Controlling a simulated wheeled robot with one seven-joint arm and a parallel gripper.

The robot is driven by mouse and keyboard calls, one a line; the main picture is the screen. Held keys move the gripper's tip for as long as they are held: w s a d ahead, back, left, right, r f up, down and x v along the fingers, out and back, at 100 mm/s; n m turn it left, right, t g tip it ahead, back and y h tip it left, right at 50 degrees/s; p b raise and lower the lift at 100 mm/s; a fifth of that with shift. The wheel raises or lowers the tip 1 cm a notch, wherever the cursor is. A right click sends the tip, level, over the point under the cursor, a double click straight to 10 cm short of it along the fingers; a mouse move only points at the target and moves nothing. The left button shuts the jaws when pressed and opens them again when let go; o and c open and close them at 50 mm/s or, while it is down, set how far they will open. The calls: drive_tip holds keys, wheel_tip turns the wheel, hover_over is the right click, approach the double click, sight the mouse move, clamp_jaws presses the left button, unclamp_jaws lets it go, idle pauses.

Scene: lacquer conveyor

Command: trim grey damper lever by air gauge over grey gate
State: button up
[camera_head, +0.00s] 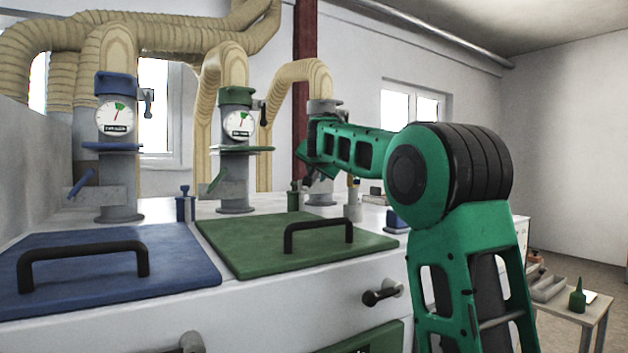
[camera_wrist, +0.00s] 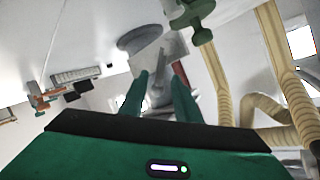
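The grey gate stands on the third pipe from the left in the head view, and only its grey top (camera_head: 324,107) and foot (camera_head: 322,199) show past my arm. Its air gauge is hidden in both views. In the head view my gripper (camera_head: 308,172) is in front of this pipe, side-on and partly covered by my arm. In the wrist view my two green fingers (camera_wrist: 160,88) are apart, pointing at a grey housing (camera_wrist: 172,50). A narrow grey bar (camera_wrist: 158,68), seemingly the damper lever, shows in line with the gap; I cannot tell whether the fingers touch it.
A blue gate with a gauge (camera_head: 115,117) and a green gate with a gauge (camera_head: 238,124) stand to the left. Blue (camera_head: 190,260) and green (camera_head: 270,262) lids with black handles cover the bench front. A green post (camera_wrist: 197,22) is close by in the wrist view.

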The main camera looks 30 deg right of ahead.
drive_tip(key=shift+x, duration=1.15)
drive_tip(key=shift+c, duration=0.5)
